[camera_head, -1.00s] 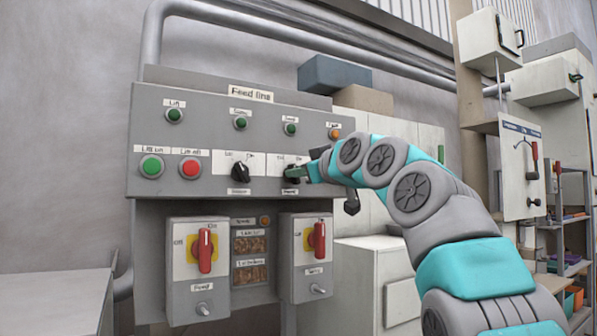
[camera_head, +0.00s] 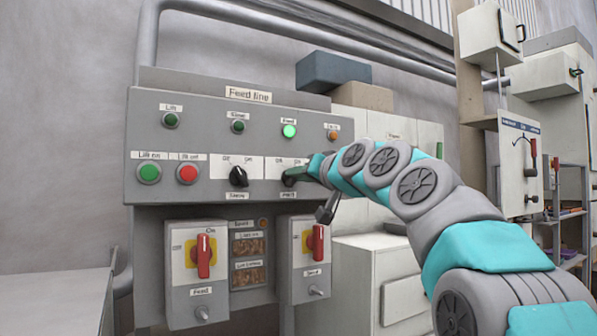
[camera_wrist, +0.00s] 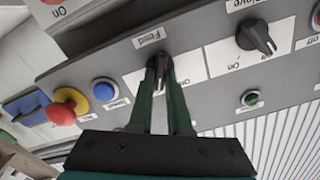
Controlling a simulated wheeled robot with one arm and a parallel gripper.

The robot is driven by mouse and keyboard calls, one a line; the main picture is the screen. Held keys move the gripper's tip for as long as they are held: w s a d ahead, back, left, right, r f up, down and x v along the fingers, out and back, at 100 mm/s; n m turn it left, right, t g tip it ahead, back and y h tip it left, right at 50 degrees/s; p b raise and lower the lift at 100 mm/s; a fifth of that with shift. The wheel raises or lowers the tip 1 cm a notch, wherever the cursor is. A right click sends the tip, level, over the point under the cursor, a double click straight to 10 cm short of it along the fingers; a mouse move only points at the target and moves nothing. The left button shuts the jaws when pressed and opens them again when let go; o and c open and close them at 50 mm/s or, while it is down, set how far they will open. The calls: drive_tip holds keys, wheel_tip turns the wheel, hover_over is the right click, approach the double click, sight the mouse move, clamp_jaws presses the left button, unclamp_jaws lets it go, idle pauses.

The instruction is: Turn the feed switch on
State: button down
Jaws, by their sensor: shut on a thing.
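The feed line panel (camera_head: 205,100) is in front of me. My gripper (camera_head: 290,178) is at the right-hand selector knob on it, mostly covering the knob in the head view. In the wrist view my gripper (camera_wrist: 161,66) has both green fingers closed on a black knob, the feed switch (camera_wrist: 160,76), with a "Feed" label beside it. The knob's exact pointing is hard to read between the fingers. The feed lamp (camera_head: 289,131) above the switch is lit bright green.
A similar black knob (camera_head: 238,176) is just left. Green (camera_head: 149,172) and red (camera_head: 187,173) lift buttons are further left. Two red-handled switches (camera_head: 203,256) (camera_head: 318,243) are below. The wrist view shows a red mushroom button (camera_wrist: 62,112) and a blue button (camera_wrist: 104,89).

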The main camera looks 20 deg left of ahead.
drive_tip(key=shift+m, duration=0.5)
drive_tip(key=c, duration=0.9)
unclamp_jaws()
drive_tip(key=shift+o, duration=0.2)
drive_tip(key=shift+d, duration=0.1)
drive_tip(key=b+v, duration=0.1)
drive_tip(key=v, duration=0.6)
drive_tip(key=shift+s+d+b, duration=0.15)
drive_tip(key=shift+s+b, duration=0.1)
drive_tip(key=shift+b, duration=0.05)
drive_tip(key=shift+f, duration=0.1)
